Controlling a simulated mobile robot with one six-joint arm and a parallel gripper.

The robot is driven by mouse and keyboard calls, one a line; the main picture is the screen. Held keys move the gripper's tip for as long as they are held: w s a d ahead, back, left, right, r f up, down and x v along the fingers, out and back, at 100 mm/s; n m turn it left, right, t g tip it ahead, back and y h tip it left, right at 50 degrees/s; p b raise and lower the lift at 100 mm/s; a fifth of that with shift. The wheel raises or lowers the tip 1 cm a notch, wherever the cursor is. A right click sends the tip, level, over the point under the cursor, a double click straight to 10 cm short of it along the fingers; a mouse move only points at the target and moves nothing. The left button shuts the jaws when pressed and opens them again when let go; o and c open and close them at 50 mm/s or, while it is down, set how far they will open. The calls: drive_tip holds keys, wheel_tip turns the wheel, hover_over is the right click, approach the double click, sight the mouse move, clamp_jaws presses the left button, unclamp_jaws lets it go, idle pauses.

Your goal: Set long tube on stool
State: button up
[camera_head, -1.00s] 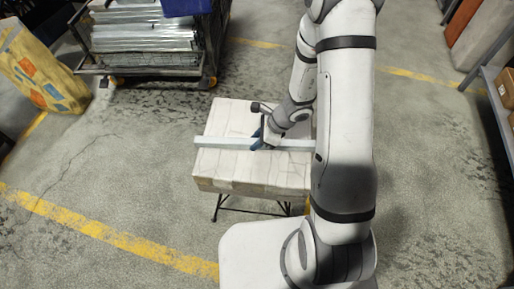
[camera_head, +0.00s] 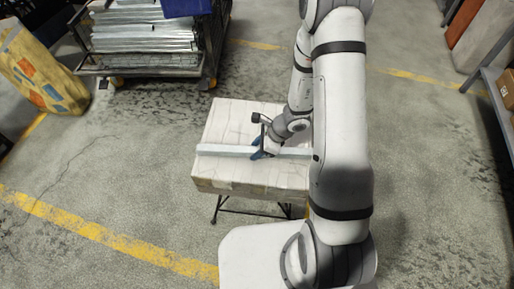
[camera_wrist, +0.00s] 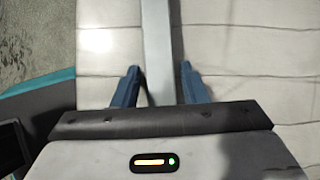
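The long tube (camera_head: 226,150) is a pale grey square bar lying across the top of the stool (camera_head: 236,121), running left to right. Its left end is near the stool's left edge; my arm hides its right end. The stool has a white, block-patterned top and thin dark legs. My gripper (camera_head: 258,149) is at the tube's middle. In the wrist view, the tube (camera_wrist: 160,40) runs between my two blue fingers (camera_wrist: 160,82), with narrow gaps beside it, so the gripper looks open around it. The tube appears to rest on the stool top.
A dark cart (camera_head: 207,62) with stacked metal lengths stands at the back left. A yellow box (camera_head: 45,72) leans at the far left. A shelf (camera_head: 495,95) with a cardboard box is at the right. The floor around the stool is clear.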

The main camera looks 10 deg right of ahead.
drive_tip(key=shift+o, duration=0.9)
drive_tip(key=shift+r, duration=0.15)
drive_tip(key=p+v, duration=0.4)
drive_tip(key=v, duration=0.8)
drive_tip(key=s+d+r+n+h, duration=0.1)
drive_tip(key=s+r+n+h, duration=0.1)
drive_tip(key=s+r+n, duration=0.2)
drive_tip(key=s+r+n+h, duration=0.2)
drive_tip(key=s+r+n, duration=0.3)
drive_tip(key=r+n, duration=0.4)
drive_tip(key=s+d+r+n+t+h, duration=0.1)
drive_tip(key=s+r+n, duration=0.3)
drive_tip(key=r, duration=0.6)
drive_tip(key=n+h, duration=0.1)
drive_tip(key=n, duration=0.1)
drive_tip(key=shift+s+d+r+n+h, duration=0.2)
drive_tip(key=shift+d+r+n+h, duration=0.1)
drive_tip(key=shift+r+n, duration=0.1)
